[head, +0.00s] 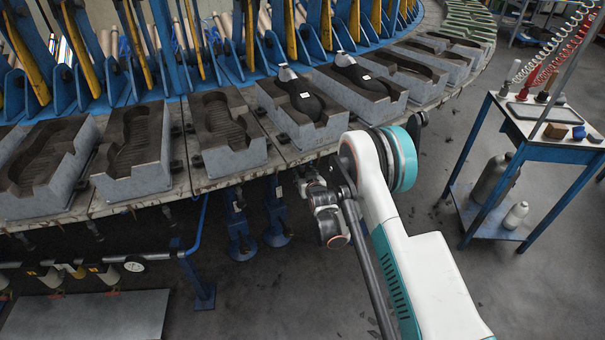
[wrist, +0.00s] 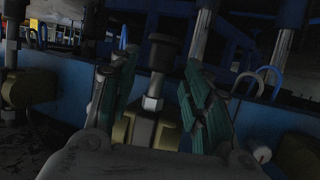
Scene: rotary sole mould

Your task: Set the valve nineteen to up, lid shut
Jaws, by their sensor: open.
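My gripper (wrist: 160,60) is open in the wrist view, its two teal ribbed fingers standing apart. Between them is a valve with a dark knob (wrist: 163,52), a silver stem and a brass-coloured body (wrist: 143,128). Small gaps show beside the knob; I cannot tell whether either finger touches the lower body. No number on it is readable. In the head view my wrist (head: 328,213) is beside the front edge of the mould table, and the valve is not distinguishable. No lid is clearly identifiable there.
Grey sole moulds (head: 222,132) line the curved table; two hold dark shoes (head: 300,97). Blue and yellow frames stand behind. Blue legs (head: 275,215) stand below the table near my wrist. A blue side table (head: 560,150) is at right, with open floor before it.

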